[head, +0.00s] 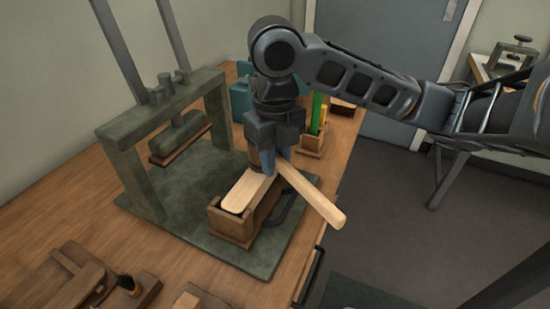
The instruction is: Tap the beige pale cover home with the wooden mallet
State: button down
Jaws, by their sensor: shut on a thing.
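The beige pale cover (246,190) is a long, rounded slat lying on top of a wooden holder (231,229) on the green press base. Its far end is hidden by my gripper. My gripper (274,162) points down over that far end and is shut on the wooden mallet. The mallet's pale handle (317,198) slants out from the jaws to the lower right, past the holder. A brown wooden part, probably the mallet head (254,160), shows beside the fingers. I cannot tell whether the mallet touches the cover.
The green press frame (120,160) stands to the left, with its pressing block (180,138). A wooden box with green and yellow items (316,135) stands behind my gripper. Wooden fixtures (75,280) lie at the front left. The table's right edge is close, with open floor beyond.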

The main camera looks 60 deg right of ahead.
jog(key=shift+r, duration=0.15)
notch_tip(320, 180, up, 4)
jog(key=p, duration=0.3)
jog(key=shift+r, duration=0.2)
jog(key=shift+f, duration=0.1)
